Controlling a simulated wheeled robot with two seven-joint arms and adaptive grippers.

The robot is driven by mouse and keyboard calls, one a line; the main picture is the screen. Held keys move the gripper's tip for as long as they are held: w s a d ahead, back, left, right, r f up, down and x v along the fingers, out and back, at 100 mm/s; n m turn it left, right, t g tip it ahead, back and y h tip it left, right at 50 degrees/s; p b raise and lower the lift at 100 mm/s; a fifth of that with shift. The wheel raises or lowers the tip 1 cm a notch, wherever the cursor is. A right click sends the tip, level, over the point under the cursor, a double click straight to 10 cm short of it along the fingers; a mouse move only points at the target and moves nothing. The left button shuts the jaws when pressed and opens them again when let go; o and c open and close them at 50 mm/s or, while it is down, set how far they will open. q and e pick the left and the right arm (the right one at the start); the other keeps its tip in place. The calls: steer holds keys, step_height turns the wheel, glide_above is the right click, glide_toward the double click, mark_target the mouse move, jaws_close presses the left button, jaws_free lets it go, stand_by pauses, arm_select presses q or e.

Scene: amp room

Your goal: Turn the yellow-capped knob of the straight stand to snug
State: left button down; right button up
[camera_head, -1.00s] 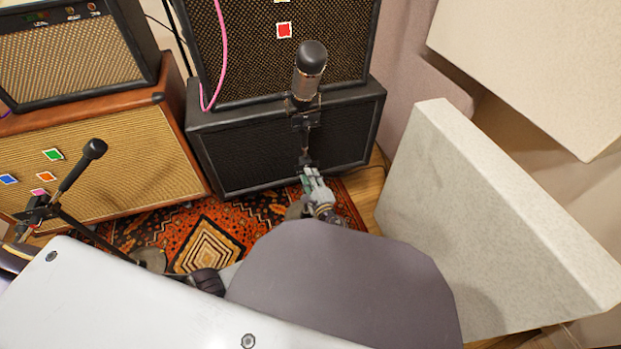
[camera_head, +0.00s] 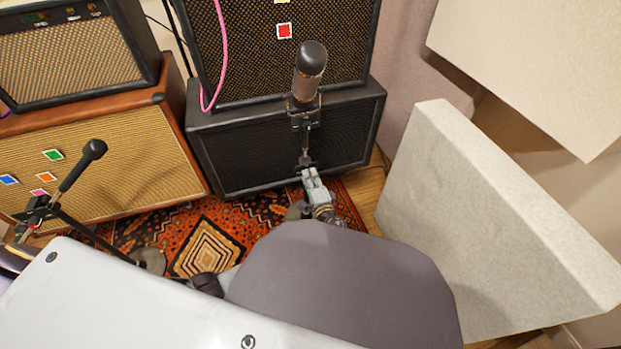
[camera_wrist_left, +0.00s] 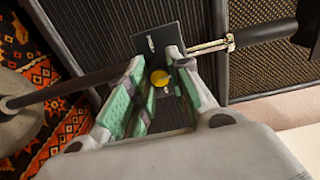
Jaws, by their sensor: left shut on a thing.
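The straight stand carries a large dark and bronze microphone (camera_head: 309,78) in front of the black cabinet. My left gripper (camera_head: 307,170) is at the stand, below the microphone. My right gripper is not in view.
A second stand with a slim microphone (camera_head: 82,165) is at the left. A black cabinet (camera_head: 230,150) stands close behind the straight stand. A pale panel (camera_head: 480,220) leans at the right. A patterned rug (camera_head: 190,240) covers the floor.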

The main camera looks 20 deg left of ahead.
arm_select(q)
steer(key=shift+a, duration=0.2)
steer(key=c, duration=1.3)
jaws_free()
steer(key=shift+o, duration=0.2)
steer(key=shift+d, duration=0.1)
steer(key=shift+r, duration=0.1)
steer(key=shift+r, duration=1.15)
steer(key=o, duration=0.5)
step_height(320, 180, up, 7)
steer(key=shift+s+r, duration=0.1)
steer(key=shift+r, duration=0.15)
steer(key=c, duration=0.5)
